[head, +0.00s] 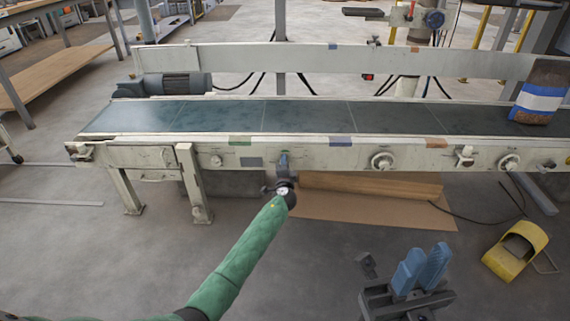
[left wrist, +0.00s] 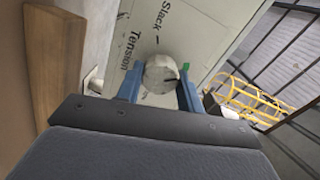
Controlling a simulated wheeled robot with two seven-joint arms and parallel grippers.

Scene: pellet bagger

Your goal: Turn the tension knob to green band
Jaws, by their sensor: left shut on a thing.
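The tension knob (left wrist: 160,76) is a round, pale grey knob on a cream panel (left wrist: 152,42) printed "Tension" and "Slack". My left gripper (left wrist: 160,88) is shut on the knob, one blue finger on each side. A short dark mark shows on the knob's right part. A small green patch (left wrist: 186,66) shows on the panel right of the knob, partly beside the finger. In the head view my left gripper (head: 283,165) is at the conveyor's front rail and hides the knob. My right gripper (head: 424,262) is open and empty, low and away from the rail.
The conveyor belt (head: 300,116) runs across the view, with a brown, blue and white bag (head: 540,95) at its right end. Other knobs (head: 383,160) sit along the rail.

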